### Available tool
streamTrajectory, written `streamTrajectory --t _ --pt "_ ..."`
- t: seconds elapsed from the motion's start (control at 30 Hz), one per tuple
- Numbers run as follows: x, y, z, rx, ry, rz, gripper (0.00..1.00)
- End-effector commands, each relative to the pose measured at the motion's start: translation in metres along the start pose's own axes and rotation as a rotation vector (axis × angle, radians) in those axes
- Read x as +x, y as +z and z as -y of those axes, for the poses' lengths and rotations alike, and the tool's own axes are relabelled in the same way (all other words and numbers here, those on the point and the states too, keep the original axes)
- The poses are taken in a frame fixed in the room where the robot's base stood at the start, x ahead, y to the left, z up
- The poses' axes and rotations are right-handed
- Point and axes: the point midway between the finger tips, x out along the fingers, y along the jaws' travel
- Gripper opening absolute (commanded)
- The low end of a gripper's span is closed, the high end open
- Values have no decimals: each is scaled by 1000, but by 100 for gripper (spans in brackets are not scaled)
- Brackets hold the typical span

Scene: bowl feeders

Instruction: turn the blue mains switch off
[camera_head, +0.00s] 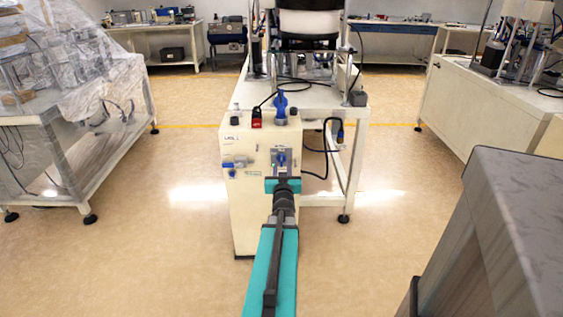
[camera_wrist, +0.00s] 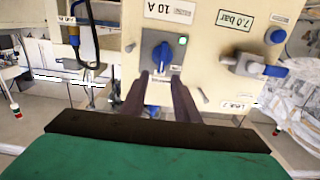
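The blue mains switch (camera_head: 281,158) is a small blue knob on a grey plate on the front of a cream cabinet (camera_head: 248,205). In the wrist view, which is upside down, the blue knob (camera_wrist: 162,52) sits on its plate beside a "10 A" label. My gripper (camera_head: 282,174) is in front of the switch.
A blue-handled valve (camera_head: 234,164) is on the cabinet front, left of the switch. A larger blue part (camera_head: 280,104) and a red part (camera_head: 257,117) stand on top. A black cable (camera_head: 325,152) hangs at right. Floor is free on both sides.

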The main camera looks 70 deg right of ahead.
Motion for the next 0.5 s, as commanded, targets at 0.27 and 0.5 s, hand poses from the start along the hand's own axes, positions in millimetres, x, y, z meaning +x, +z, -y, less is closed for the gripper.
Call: streamTrajectory --t 0.27,0.5 --pt "26 0 0 0 -1 -1 28" --pt "41 1 0 0 -1 0 28"
